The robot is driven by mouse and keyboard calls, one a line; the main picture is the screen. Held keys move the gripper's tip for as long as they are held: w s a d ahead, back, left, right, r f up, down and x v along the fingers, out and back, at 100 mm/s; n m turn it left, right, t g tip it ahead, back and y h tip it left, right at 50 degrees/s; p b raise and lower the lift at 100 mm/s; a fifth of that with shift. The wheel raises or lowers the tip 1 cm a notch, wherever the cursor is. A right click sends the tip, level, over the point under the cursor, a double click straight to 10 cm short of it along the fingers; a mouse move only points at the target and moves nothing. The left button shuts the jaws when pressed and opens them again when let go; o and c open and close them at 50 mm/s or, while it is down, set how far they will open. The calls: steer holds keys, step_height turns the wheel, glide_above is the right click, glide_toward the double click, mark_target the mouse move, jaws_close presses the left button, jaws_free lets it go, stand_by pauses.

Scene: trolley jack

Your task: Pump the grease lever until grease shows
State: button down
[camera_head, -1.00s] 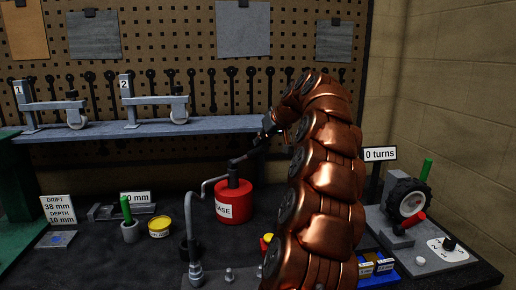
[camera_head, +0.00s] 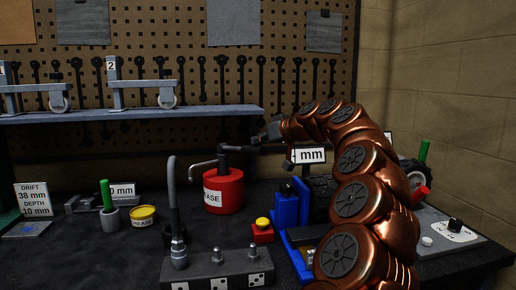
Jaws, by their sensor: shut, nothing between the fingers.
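The red grease can (camera_head: 224,196) stands on the dark bench, left of centre. Its dark lever (camera_head: 238,148) runs nearly level to the right from the top of the pump. A grey hose (camera_head: 172,190) bends down to a coupler (camera_head: 178,252) on a dark block (camera_head: 218,266) at the front, which carries several fittings and dice-like faces. My gripper (camera_head: 262,138) is small and dark in the head view, at the lever's right end; it is shut and empty. I cannot tell whether it touches the lever. I see no clear grease on the fittings.
A yellow tin (camera_head: 143,214) and a green-handled tool (camera_head: 106,196) stand left of the can. A red box with a yellow button (camera_head: 263,228) and blue blocks (camera_head: 287,208) are right of it. A shelf (camera_head: 130,116) runs behind. My arm covers part of the right side.

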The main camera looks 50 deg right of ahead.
mark_target(259, 150)
steer(key=shift+s+f+t+b, duration=0.15)
steer(key=shift+f+t+b, duration=0.35)
steer(key=shift+f+b, duration=0.8)
steer(key=shift+a+f, duration=0.1)
steer(key=shift+f, duration=0.15)
steer(key=shift+r, duration=0.6)
steer(key=r+p, duration=0.1)
steer(key=r, duration=0.1)
steer(key=d+r+p, duration=0.1)
steer(key=r, duration=0.1)
steer(key=shift+r, duration=0.2)
steer(key=v, duration=0.9)
steer(key=shift+s+r+b, duration=0.2)
steer(key=shift+s+b, duration=0.2)
steer(key=shift+b, duration=0.05)
